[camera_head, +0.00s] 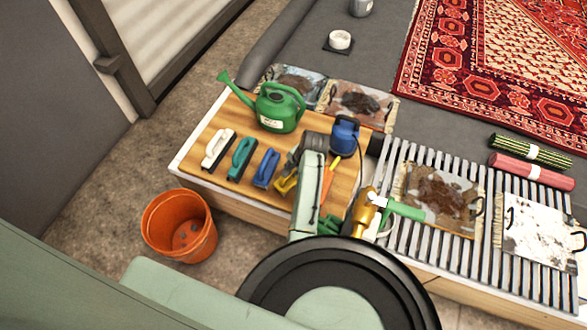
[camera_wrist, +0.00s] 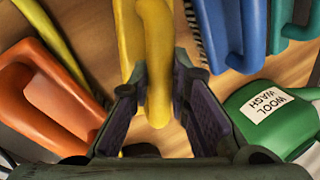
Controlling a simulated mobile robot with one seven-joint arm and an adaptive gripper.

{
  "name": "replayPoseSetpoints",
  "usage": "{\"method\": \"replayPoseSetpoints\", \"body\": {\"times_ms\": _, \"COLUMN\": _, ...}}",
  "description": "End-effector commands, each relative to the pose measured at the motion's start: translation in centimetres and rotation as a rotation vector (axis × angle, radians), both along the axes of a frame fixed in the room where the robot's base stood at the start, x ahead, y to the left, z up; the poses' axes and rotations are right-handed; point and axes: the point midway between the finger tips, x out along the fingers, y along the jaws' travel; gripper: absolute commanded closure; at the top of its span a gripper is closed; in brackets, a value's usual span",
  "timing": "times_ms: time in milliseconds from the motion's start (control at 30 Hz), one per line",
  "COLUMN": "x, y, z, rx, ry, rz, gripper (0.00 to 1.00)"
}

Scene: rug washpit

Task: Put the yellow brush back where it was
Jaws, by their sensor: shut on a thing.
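The yellow brush (camera_head: 285,184) is at the row of brushes on the wooden board, partly hidden by my arm. In the wrist view its yellow handle (camera_wrist: 157,50) runs between my fingers. My gripper (camera_wrist: 155,88) is shut on that handle. In the head view my gripper is mostly hidden behind my arm. The blue brush (camera_head: 266,167) is just left of the yellow one, then the green brush (camera_head: 241,158) and the white brush (camera_head: 217,148). An orange brush (camera_head: 331,172) is on the right. I cannot tell whether the yellow brush touches the board.
A green watering can (camera_head: 278,108) and a blue pump-like device (camera_head: 344,134) stand behind on the board (camera_head: 212,182). A gold sprayer (camera_head: 366,213) is at the right front. An orange bucket (camera_head: 180,224) stands on the floor. A slatted rack (camera_head: 408,232) holds dirty rug samples.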

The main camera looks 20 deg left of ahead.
Motion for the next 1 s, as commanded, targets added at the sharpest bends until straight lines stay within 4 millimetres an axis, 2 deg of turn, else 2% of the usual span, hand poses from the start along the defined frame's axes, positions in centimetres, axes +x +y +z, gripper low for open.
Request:
{"method": "replayPoseSetpoints", "body": {"times_ms": 200, "x": 0.0, "y": 0.0, "z": -0.3, "rx": 0.000, "ry": -0.001, "rz": 0.000, "gripper": 1.00}}
{"method": "replayPoseSetpoints", "body": {"times_ms": 233, "x": 0.0, "y": 0.0, "z": -0.3, "rx": -0.001, "ry": 0.000, "rz": 0.000, "gripper": 0.82}}
{"method": "replayPoseSetpoints", "body": {"times_ms": 533, "x": 0.0, "y": 0.0, "z": -0.3, "rx": 0.000, "ry": 0.000, "rz": 0.000, "gripper": 0.63}}
{"method": "replayPoseSetpoints", "body": {"times_ms": 833, "x": 0.0, "y": 0.0, "z": -0.1, "rx": 0.001, "ry": -0.001, "rz": 0.000, "gripper": 0.63}}
{"method": "replayPoseSetpoints", "body": {"times_ms": 1000, "x": -0.1, "y": -0.6, "z": 1.7, "rx": 0.000, "ry": -0.004, "rz": -0.001, "gripper": 0.63}}
